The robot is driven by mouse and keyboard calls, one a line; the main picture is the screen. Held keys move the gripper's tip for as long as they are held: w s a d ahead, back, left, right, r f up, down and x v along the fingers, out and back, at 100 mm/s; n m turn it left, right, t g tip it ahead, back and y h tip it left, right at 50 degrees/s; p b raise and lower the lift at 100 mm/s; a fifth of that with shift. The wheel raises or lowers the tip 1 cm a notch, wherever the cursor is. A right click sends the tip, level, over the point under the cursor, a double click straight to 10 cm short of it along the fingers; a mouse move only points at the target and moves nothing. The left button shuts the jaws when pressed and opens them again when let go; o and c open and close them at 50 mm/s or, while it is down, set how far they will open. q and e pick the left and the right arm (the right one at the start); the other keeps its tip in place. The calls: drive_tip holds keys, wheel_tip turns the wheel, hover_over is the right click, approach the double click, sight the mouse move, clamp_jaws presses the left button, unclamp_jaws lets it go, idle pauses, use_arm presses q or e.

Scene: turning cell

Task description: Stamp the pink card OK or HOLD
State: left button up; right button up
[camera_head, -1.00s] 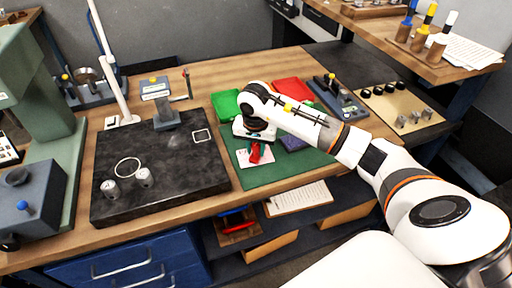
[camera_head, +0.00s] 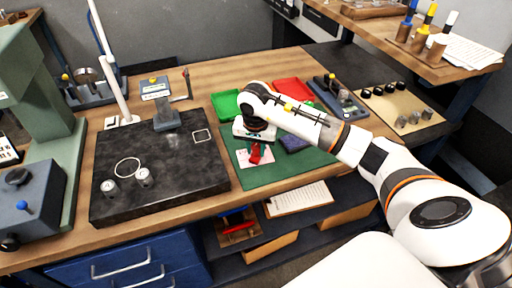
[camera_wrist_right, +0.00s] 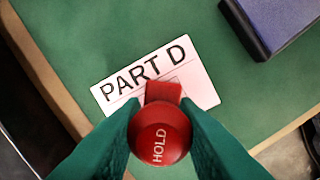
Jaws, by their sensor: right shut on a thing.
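The pink card (camera_head: 241,160) lies on the green mat (camera_head: 262,181). In the right wrist view the card (camera_wrist_right: 203,92) reads PART D, and its lower part is hidden behind the stamp. My right gripper (camera_head: 255,142) is shut on a red stamp (camera_head: 256,155) marked HOLD. The stamp (camera_wrist_right: 160,133) is between the green fingers of the right gripper (camera_wrist_right: 161,140) in the right wrist view. It is over the card's lower edge; I cannot tell whether it touches the card. My left gripper is not in view.
A dark blue-purple block (camera_head: 296,145) lies right of the card. A green tray (camera_head: 226,104) and a red tray (camera_head: 292,90) are behind my right wrist. A black plate (camera_head: 150,196) with two small metal cylinders is at left. A grey device (camera_head: 338,98) stands at right.

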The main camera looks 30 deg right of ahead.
drive_tip(key=shift+d+r+p, duration=0.1)
drive_tip(key=shift+r+p, duration=0.45)
drive_tip(key=shift+r, duration=0.25)
drive_tip(key=shift+r+p, duration=1.3)
drive_tip(key=shift+r, duration=1.35)
